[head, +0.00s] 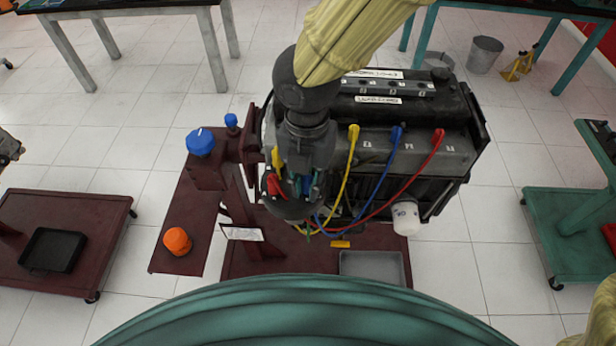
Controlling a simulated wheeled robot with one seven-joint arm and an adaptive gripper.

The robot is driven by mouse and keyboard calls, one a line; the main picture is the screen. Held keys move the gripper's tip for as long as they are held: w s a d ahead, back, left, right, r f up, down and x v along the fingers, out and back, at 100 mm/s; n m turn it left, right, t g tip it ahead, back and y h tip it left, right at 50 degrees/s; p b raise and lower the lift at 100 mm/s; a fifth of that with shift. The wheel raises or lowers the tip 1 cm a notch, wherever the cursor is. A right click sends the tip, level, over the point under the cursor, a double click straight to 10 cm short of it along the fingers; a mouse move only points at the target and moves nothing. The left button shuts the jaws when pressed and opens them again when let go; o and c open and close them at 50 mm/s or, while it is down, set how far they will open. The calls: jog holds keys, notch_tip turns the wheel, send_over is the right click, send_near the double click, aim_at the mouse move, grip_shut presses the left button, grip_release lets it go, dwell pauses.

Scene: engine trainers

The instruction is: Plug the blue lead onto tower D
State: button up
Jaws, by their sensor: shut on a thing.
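The blue lead (379,183) runs from a blue boot on the engine (462,150) down and left in a loop beneath my gripper (292,196). My gripper points down at the engine's left end and is shut. A small blue piece shows between its fingers and appears to be the blue lead's free end, though the grip is partly hidden. Yellow and red pieces show close beside the fingers. Tower D cannot be made out; my wrist and gripper cover that end of the engine, and the small letters are hard to read.
The yellow lead (347,183) and red lead (414,167) loop close to the blue one. A white filter (405,218) sticks out at the engine's lower right. The maroon stand carries a blue knob (200,142), an orange knob (177,241) and a grey tray (372,263). White floor surrounds it.

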jog(key=shift+f, duration=0.1)
jog(key=o, duration=0.9)
notch_tip(320, 180, up, 12)
dwell(0.5)
